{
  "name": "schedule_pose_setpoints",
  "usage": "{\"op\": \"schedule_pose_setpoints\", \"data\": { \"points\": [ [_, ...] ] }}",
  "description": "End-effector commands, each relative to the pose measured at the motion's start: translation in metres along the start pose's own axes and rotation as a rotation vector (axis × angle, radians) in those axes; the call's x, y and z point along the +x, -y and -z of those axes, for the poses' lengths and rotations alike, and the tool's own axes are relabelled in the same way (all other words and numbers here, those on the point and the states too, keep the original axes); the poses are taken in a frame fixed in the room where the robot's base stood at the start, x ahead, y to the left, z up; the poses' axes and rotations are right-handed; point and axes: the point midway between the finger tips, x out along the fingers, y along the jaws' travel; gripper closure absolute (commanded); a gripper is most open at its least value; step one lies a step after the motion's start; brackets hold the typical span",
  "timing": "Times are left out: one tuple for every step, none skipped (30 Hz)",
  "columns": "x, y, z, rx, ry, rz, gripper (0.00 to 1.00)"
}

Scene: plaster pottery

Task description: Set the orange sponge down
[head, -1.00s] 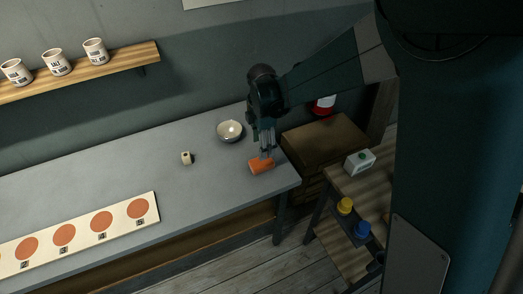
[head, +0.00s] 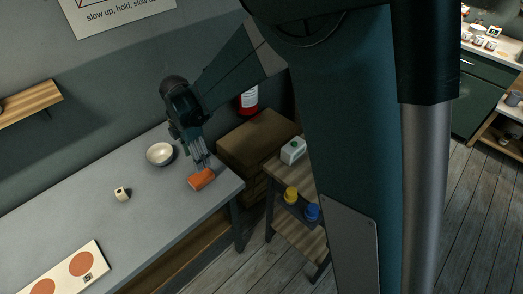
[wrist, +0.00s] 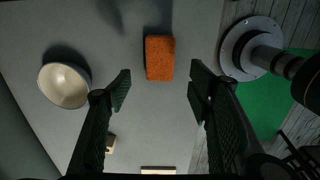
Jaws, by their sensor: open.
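The orange sponge (head: 201,179) lies on the grey table (head: 150,222) near its right end. In the wrist view the sponge (wrist: 160,58) shows whole, a small orange block beyond the fingertips and between their lines, touched by neither finger. My gripper (head: 201,163) is over the sponge in the head view, pointing down. In the wrist view my gripper (wrist: 158,90) is open, with a wide empty gap between the two fingers. The exact height of the fingertips above the sponge cannot be told.
A pale bowl (head: 160,154) stands left of the sponge. A small cream block (head: 122,194) and a board with orange discs (head: 62,276) lie further left. A wooden crate (head: 255,145) and a shelf cart (head: 290,190) with yellow and blue items stand right of the table.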

Motion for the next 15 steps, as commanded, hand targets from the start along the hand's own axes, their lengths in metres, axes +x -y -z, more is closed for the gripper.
{"op": "schedule_pose_setpoints", "data": {
  "points": [
    [0.0,0.0,0.0,0.0,0.0,0.0,0.48],
    [0.0,0.0,0.0,0.0,0.0,0.0,0.48],
    [0.0,0.0,0.0,0.0,0.0,0.0,0.48],
    [0.0,0.0,0.0,0.001,0.0,0.0,0.48],
    [-0.001,0.001,-0.001,0.003,0.0,-0.001,0.48],
    [-0.002,0.001,-0.002,0.007,0.0,-0.002,0.48],
    [-0.003,0.002,-0.002,0.012,0.0,-0.003,0.48],
    [-0.004,0.003,-0.004,0.018,0.001,-0.005,0.48],
    [-0.006,0.005,-0.006,0.028,0.001,-0.007,0.48],
    [-0.008,0.006,-0.007,0.037,0.001,-0.01,0.48],
    [-0.011,0.008,-0.01,0.048,0.002,-0.012,0.48],
    [-0.015,0.011,-0.013,0.067,0.002,-0.017,0.48],
    [-0.018,0.014,-0.017,0.083,0.002,-0.021,0.48],
    [-0.022,0.016,-0.02,0.099,0.003,-0.025,0.48],
    [-0.027,0.02,-0.025,0.125,0.004,-0.032,0.48]
  ]
}}
